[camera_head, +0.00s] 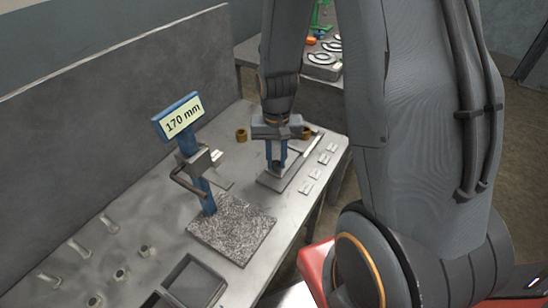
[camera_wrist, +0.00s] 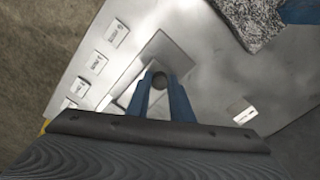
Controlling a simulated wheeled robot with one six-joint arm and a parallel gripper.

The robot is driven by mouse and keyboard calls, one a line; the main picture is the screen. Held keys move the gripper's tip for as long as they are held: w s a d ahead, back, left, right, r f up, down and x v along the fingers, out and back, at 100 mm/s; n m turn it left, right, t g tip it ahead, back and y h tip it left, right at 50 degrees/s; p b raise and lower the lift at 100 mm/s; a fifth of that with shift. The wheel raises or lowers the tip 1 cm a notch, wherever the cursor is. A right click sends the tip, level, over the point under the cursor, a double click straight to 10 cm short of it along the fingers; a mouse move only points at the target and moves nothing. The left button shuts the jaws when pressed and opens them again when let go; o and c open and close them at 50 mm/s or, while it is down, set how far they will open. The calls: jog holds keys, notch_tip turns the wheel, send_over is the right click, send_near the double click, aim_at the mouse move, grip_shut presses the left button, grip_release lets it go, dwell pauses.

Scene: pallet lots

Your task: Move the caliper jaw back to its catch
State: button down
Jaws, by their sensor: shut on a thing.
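My gripper (camera_head: 277,164) points down at the far end of the bench. Its two blue fingers are shut on a small dark round knob (camera_wrist: 160,81), seen between the fingertips in the wrist view. The knob is over a flat grey plate (camera_wrist: 166,50), which also shows in the head view (camera_head: 270,180). I cannot tell whether the knob is the caliper jaw, since the fingers and wrist hide much of what lies under it. No catch can be made out clearly.
A blue gauge post with a "170 mm" display (camera_head: 184,118) stands on a speckled granite slab (camera_head: 235,228), left of my gripper. Several small pale tiles (camera_head: 315,175) lie along the right edge. A brass cylinder (camera_head: 242,135) stands behind. Trays (camera_head: 192,284) sit at the front.

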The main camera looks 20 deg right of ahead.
jog(key=c, duration=1.6)
grip_release()
jog(key=shift+s+a, duration=0.15)
jog(key=shift+a, duration=0.2)
jog(key=shift+o, duration=0.2)
jog(key=shift+d, duration=0.15)
jog(key=shift+r, duration=0.1)
jog(key=shift+r, duration=0.25)
jog(key=shift+r+b, duration=0.65)
jog(key=shift+r, duration=2.95)
jog(key=s+a+r+n+t, duration=0.1)
jog(key=s+a+r+n, duration=0.2)
jog(key=s, duration=0.4)
jog(key=shift+s+r+n, duration=0.25)
jog(key=shift+n, duration=0.25)
